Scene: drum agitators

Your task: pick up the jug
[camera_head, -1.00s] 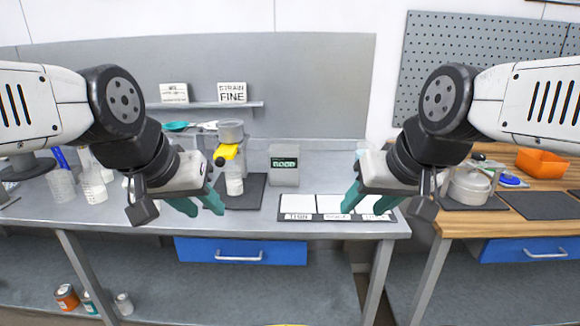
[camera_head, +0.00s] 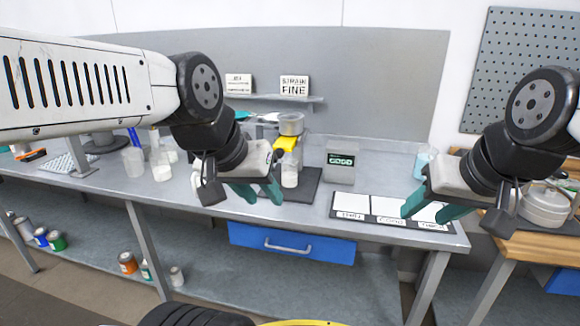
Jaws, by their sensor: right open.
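Several translucent vessels could be the jug, and I cannot tell for sure which one it is. One clear cup (camera_head: 133,162) and a whitish container (camera_head: 161,166) stand at the left of the grey bench. A pale container (camera_head: 290,174) stands under the yellow part of a strainer stand (camera_head: 291,126). A light-blue cup (camera_head: 421,165) stands at the right end, partly behind my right arm. My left gripper (camera_head: 262,196) is open and empty, in front of the stand. My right gripper (camera_head: 432,211) is open and empty, over the bench's right end.
A labelled mat (camera_head: 350,204) with white panels lies at the right of the bench. A grey box reading GOOD (camera_head: 340,163) stands behind it. A blue drawer (camera_head: 291,244) hangs below. Small cans (camera_head: 128,262) stand on the lower shelf. A lidded pot (camera_head: 545,205) sits on the wooden bench.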

